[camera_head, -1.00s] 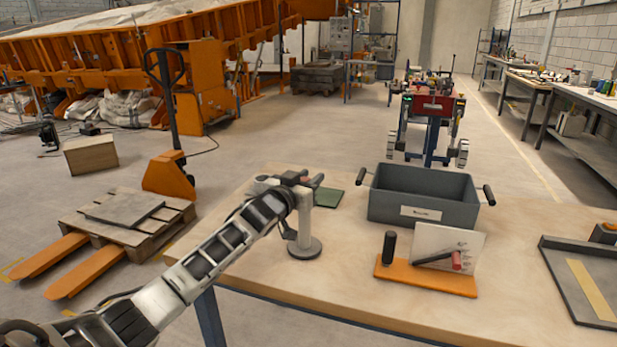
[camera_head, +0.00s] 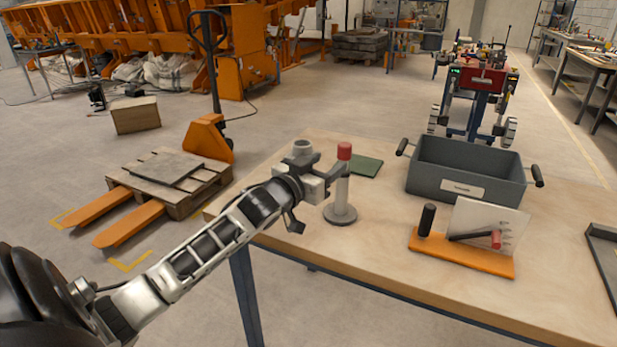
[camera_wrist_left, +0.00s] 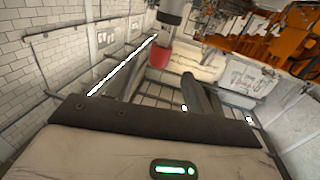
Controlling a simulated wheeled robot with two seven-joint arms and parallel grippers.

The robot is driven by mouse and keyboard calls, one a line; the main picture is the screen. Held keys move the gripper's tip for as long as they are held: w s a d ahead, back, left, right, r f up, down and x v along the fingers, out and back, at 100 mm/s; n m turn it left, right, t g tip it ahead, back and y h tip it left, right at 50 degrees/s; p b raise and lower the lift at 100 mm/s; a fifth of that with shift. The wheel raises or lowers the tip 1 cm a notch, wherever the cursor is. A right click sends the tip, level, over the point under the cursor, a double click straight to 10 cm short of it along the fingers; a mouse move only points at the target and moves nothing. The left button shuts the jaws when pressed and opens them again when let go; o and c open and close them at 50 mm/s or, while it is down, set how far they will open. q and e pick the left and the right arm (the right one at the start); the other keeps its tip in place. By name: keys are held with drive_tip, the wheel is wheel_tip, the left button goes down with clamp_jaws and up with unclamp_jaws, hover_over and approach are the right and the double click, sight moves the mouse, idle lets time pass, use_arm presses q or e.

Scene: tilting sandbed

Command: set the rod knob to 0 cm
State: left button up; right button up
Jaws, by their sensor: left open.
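On the table's orange base (camera_head: 462,254) stands a white plate (camera_head: 478,222) with small marks, too small to read. A dark rod (camera_head: 470,236) with a red knob (camera_head: 496,239) slants across its front, and a black upright cylinder (camera_head: 427,219) stands at its left. My left gripper (camera_head: 318,196) is open and empty, well left of this device. One of its fingers overlaps a pale post (camera_head: 342,192) with a red cap (camera_head: 344,151); contact cannot be told. In the left wrist view a red piece (camera_wrist_left: 158,54) shows beyond a dark finger. My right gripper is out of view.
A grey bin (camera_head: 466,170) with black handles stands behind the device. A dark green flat piece (camera_head: 366,165) lies behind the post. A grey tray edge (camera_head: 603,240) is at far right. The wooden table (camera_head: 370,252) is clear in front of the post and device.

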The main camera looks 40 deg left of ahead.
use_arm(q)
drive_tip(key=s, duration=0.5)
drive_tip(key=shift+s+d, duration=0.1)
drive_tip(key=shift+s, duration=0.25)
drive_tip(key=s+d+f+m+g+h, duration=0.1)
drive_tip(key=s+d+f+g, duration=0.1)
drive_tip(key=s+d+f, duration=0.45)
drive_tip(key=s+d+f+g+h, duration=0.15)
drive_tip(key=d+f, duration=0.25)
drive_tip(key=f, duration=0.5)
drive_tip(key=s+d+f+m+g, duration=0.1)
drive_tip(key=s+d+f+g, duration=0.1)
drive_tip(key=s+d+f, duration=0.2)
drive_tip(key=s+d+f+g+h, duration=0.1)
drive_tip(key=s+d+f+g, duration=0.1)
drive_tip(key=s+d+f, duration=0.3)
drive_tip(key=s+d, duration=0.3)
drive_tip(key=d, duration=0.2)
drive_tip(key=shift+f+m, duration=0.15)
drive_tip(key=shift+m, duration=0.25)
